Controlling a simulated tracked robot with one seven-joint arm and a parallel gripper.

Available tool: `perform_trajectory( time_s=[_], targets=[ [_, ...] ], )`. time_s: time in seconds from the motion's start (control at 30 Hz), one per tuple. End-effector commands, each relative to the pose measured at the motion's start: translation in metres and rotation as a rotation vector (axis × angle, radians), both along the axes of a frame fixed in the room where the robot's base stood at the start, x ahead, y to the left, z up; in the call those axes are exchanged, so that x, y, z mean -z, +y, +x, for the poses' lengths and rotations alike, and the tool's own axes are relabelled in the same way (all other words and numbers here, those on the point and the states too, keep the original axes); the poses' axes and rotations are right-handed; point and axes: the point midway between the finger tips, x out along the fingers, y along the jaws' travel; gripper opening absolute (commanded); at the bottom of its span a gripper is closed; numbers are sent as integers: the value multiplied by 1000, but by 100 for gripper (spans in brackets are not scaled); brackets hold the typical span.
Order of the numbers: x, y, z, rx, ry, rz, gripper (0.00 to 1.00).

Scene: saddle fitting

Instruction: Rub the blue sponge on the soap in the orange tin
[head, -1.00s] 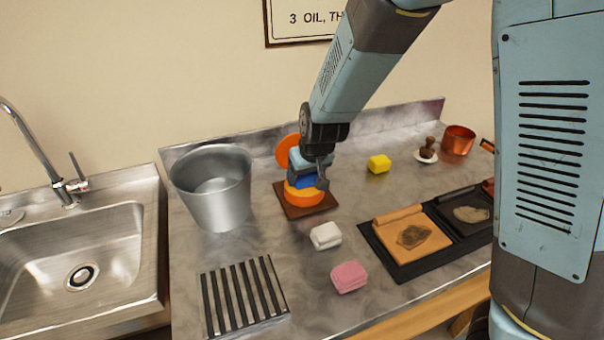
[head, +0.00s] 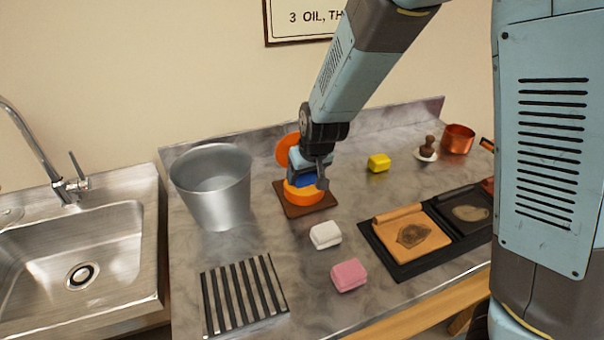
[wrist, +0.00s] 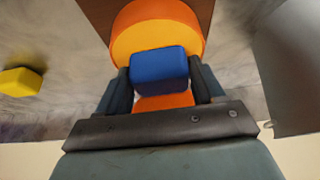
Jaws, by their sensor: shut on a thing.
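My gripper (wrist: 160,80) is shut on the blue sponge (wrist: 160,68), with one finger at each side of it. The sponge also shows in the head view (head: 305,180), low at the orange tin (head: 303,194). In the wrist view the tin (wrist: 185,14) is round with a yellow-orange inside, the soap (wrist: 140,36), and the sponge covers part of it. I cannot tell whether the sponge touches the soap. An orange round lid (head: 287,149) stands upright behind the tin. The tin sits on a brown square board (head: 318,206).
A metal bucket (head: 222,200) stands close left of the tin. White (head: 325,235), pink (head: 348,275) and yellow (head: 379,163) sponges lie on the counter. A slatted rack (head: 243,293) is at the front left, and a black tray (head: 385,240) with leather is to the right.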

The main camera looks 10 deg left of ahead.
Motion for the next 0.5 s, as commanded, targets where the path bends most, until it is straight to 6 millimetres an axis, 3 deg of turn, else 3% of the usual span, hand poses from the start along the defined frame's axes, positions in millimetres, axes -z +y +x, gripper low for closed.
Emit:
perform_trajectory(
  time_s=[0.23,0.5],
  targets=[
    [-1,0,-1,0,3,-2,43],
    [-19,1,-1,-3,1,-1,43]
  ],
)
